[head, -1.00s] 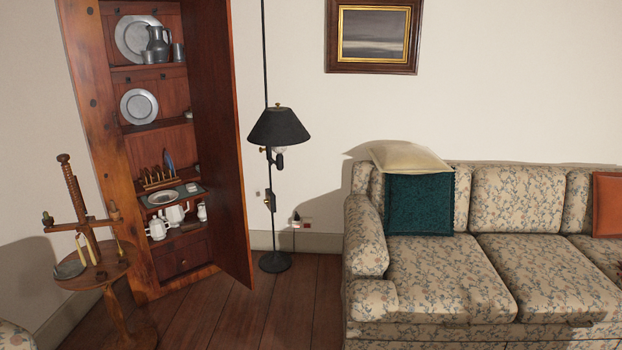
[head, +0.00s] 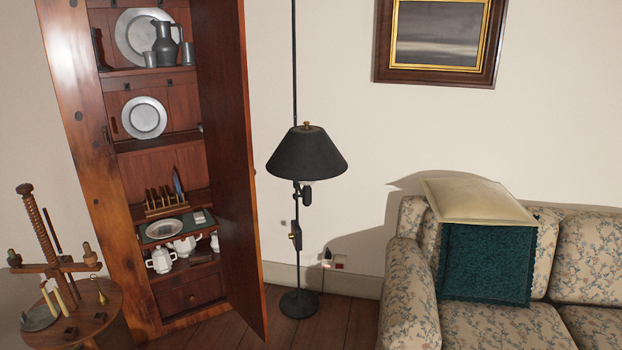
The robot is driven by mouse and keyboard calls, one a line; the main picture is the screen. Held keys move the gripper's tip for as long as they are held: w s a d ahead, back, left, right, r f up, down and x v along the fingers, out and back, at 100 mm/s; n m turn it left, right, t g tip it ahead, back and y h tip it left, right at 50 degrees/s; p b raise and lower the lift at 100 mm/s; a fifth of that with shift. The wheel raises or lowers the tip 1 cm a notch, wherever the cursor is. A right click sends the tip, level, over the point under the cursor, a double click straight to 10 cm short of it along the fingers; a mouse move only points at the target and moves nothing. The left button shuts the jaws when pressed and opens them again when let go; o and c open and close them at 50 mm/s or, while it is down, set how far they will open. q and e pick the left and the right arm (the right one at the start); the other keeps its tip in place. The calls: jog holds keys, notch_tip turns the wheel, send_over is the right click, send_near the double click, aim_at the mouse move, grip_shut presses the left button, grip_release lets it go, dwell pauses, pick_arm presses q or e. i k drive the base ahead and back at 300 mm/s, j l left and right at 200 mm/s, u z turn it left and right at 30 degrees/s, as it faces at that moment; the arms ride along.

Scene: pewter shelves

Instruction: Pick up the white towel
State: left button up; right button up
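I cannot make out a white towel for certain. A small white item (head: 199,217) lies on a dark mat (head: 160,231) on a shelf of the open wooden cabinet (head: 165,160), to the right of a plate (head: 164,228); it is too small to tell whether it is folded cloth. A cream, flat-looking cushion (head: 478,200) rests on top of a teal cushion (head: 486,262) on the sofa. Neither of my grippers is in view.
The cabinet's open door (head: 228,150) stands out to the right of its shelves. A black floor lamp (head: 306,153) stands beside it. A round wooden stand (head: 90,318) is at the lower left, and a floral sofa (head: 410,300) at the right. Floor shows between the door and sofa.

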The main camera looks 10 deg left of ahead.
aim_at(200, 216)
jog(key=i+j+u, duration=0.1)
jog(key=i+u, duration=0.3)
jog(key=i, duration=0.35)
jog(key=i+l+u, duration=0.15)
jog(key=i+u, duration=0.25)
jog(key=i, duration=0.35)
jog(key=i+l+u, duration=0.15)
jog(key=i, duration=0.95)
